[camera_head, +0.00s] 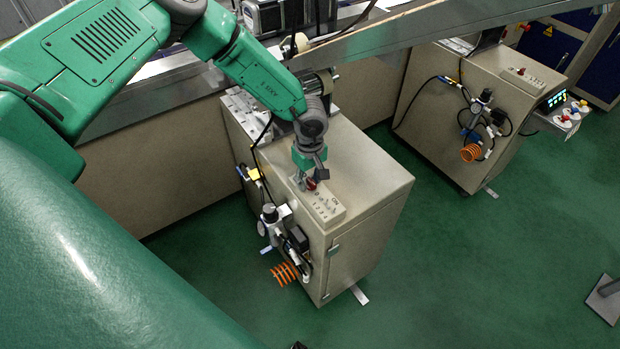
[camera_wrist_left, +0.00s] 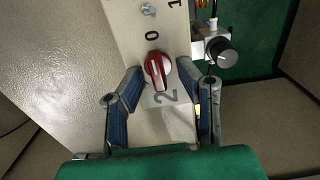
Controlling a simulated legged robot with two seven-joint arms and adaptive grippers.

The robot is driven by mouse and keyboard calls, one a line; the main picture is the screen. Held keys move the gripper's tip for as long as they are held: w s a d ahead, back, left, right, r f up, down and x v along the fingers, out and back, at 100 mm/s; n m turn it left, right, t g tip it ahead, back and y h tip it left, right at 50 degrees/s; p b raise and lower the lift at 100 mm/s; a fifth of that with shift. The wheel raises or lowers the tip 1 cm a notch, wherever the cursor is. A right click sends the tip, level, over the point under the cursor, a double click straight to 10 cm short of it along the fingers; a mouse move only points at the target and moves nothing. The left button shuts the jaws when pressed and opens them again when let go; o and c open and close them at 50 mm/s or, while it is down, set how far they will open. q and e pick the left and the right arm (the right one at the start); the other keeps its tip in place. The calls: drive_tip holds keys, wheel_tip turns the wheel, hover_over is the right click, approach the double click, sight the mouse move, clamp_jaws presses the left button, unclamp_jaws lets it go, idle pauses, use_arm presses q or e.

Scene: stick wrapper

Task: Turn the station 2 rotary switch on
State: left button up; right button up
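The red rotary switch (camera_wrist_left: 157,70) sits on a pale panel (camera_wrist_left: 128,22) in the left wrist view, with a "0" above it and a large "2" below. In the head view the red knob (camera_head: 311,185) shows at the far end of the panel (camera_head: 327,209) on top of the near cabinet. My left gripper (camera_head: 307,182) points down over it. In the wrist view its blue-grey fingers (camera_wrist_left: 170,80) are apart, one on each side of the knob, with visible gaps. My right gripper is not in view.
The near beige cabinet (camera_head: 372,180) carries a regulator, hoses and an orange coil (camera_head: 284,273) on its left side. A second cabinet (camera_head: 432,104) stands at the upper right. A metal rail (camera_head: 400,32) runs behind. Green floor lies open to the right.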

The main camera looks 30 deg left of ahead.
use_arm(q)
drive_tip(key=shift+d+r, duration=0.1)
drive_tip(key=shift+d, duration=0.1)
clamp_jaws()
drive_tip(key=shift+d, duration=0.1)
